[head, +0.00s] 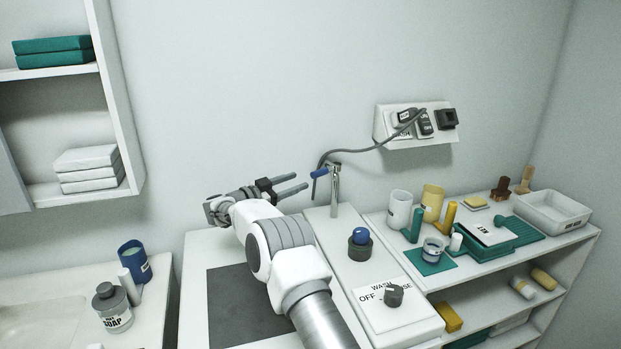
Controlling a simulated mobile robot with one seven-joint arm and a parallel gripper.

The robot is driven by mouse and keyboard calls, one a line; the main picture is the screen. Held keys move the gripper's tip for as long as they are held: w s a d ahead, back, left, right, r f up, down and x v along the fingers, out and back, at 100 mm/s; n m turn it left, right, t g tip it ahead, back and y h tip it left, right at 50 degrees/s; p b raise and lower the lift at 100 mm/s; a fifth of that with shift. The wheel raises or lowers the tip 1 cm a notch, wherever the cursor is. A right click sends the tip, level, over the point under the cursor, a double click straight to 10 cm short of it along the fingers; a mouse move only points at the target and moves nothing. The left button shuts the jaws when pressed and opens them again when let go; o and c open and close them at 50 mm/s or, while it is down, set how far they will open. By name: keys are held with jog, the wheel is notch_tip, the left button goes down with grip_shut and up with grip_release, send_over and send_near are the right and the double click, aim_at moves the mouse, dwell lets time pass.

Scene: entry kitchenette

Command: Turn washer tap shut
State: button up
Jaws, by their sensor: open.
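The washer tap shows in the head view as a thin upright metal pipe (335,190) with a blue lever handle (319,173) pointing left and slightly down from its top. It stands at the back of the white washer top, near the wall. My gripper (301,182) is open and empty, its two grey fingers pointing right. The fingertips end just left of the blue handle, with a small visible gap in the picture. I cannot tell their depth relative to it. My arm crosses in front of the dark grey panel on the left part of the washer.
A grey hose (352,150) runs from the tap area to a wall socket box (386,131). A cluttered shelf (585,240) is right; a soap bottle (112,312) stands left.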

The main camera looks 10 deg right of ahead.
jog(key=v, duration=0.7)
jog(key=shift+s, duration=0.1)
jog(key=shift+c, duration=0.2)
